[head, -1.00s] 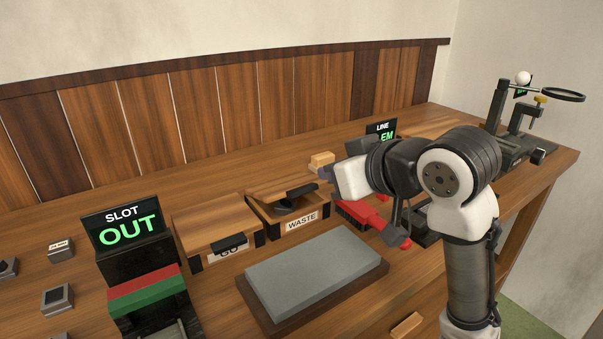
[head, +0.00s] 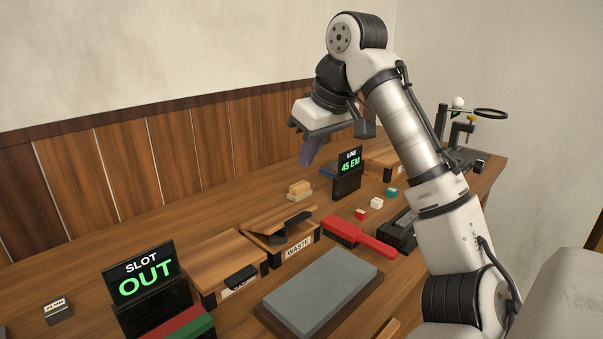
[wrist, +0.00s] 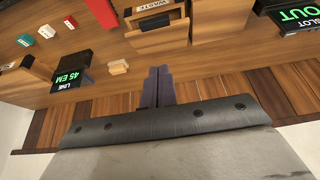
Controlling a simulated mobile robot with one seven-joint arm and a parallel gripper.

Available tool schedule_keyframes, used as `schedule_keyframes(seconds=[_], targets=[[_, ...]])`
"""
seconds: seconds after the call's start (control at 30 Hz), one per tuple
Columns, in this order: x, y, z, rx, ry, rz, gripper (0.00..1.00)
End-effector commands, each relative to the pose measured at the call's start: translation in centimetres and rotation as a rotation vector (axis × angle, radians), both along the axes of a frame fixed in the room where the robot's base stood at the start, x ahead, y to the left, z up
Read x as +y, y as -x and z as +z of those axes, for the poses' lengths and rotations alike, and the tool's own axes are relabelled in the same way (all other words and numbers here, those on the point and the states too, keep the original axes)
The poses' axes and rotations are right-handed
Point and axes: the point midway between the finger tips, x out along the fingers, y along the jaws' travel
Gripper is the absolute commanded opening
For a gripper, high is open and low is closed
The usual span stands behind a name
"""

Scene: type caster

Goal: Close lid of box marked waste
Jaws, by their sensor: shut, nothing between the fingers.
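The box marked WASTE (head: 297,249) stands on the bench at the middle of the head view. Its wooden lid (head: 277,219) is tilted up, with a dark handle at its front edge and a dark gap below it. The box also shows at the top of the wrist view (wrist: 157,41). My gripper (head: 307,158) is raised above and behind the box, apart from it, near the wooden back panel. Its two purple fingers (wrist: 158,75) are together and empty in the wrist view.
A similar box (head: 217,270) with its lid down adjoins on the left. A grey stone slab (head: 318,288) lies in front. A red brush (head: 372,241) lies to the right, with small blocks (head: 299,190) behind. The LINE display (head: 348,172) stands near my gripper.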

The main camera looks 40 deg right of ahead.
Motion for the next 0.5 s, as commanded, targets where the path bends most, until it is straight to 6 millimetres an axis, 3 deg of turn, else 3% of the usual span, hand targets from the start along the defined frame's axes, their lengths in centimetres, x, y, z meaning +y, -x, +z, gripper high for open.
schedule_keyframes(seconds=[0.4,0.5], targets=[[0.3,-3.5,-7.9,0.000,-0.001,0.000,0.00],[0.2,-2.9,-9.4,-0.001,0.000,-0.002,0.00]])
